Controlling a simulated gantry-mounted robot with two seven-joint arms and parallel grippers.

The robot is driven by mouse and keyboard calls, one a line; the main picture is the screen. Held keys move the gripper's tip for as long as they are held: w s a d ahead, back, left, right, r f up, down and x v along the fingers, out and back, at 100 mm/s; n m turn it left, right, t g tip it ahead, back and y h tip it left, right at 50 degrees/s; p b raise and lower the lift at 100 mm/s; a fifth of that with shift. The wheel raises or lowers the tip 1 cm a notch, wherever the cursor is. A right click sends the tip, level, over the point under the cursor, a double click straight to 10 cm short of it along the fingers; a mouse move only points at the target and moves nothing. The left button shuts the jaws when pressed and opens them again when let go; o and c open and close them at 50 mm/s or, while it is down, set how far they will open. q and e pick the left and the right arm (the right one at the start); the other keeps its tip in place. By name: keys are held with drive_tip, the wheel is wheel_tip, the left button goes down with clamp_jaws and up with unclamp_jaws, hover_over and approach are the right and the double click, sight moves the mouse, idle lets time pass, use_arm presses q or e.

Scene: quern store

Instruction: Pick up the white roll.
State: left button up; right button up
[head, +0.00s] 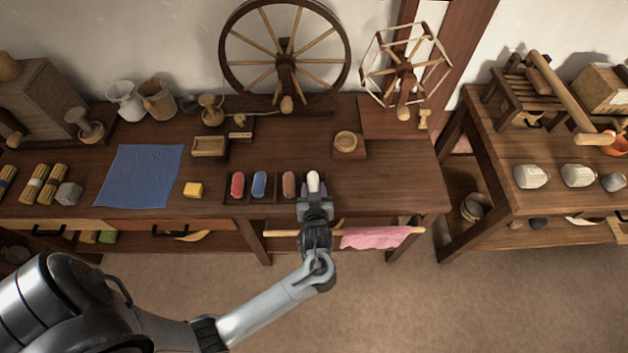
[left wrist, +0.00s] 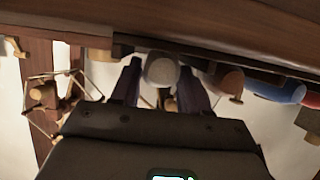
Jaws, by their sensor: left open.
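In the left wrist view, the white roll (left wrist: 162,68) shows between the two dark fingers (left wrist: 160,85), with a gap to the right finger. I cannot tell whether the left finger touches it. The roll's lower part is hidden in the tray. My right gripper is in neither view.
Red (head: 237,185), blue (head: 259,184) and brown (head: 288,184) rolls lie left of the white one. A pink cloth (head: 375,238) hangs at the front. The tabletop to the right is clear.

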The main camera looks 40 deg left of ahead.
use_arm(q)
drive_tip(key=shift+s+d+f, duration=0.1)
drive_tip(key=shift+s+d, duration=0.15)
drive_tip(key=shift+c, duration=1.8)
drive_tip(key=c, duration=0.3)
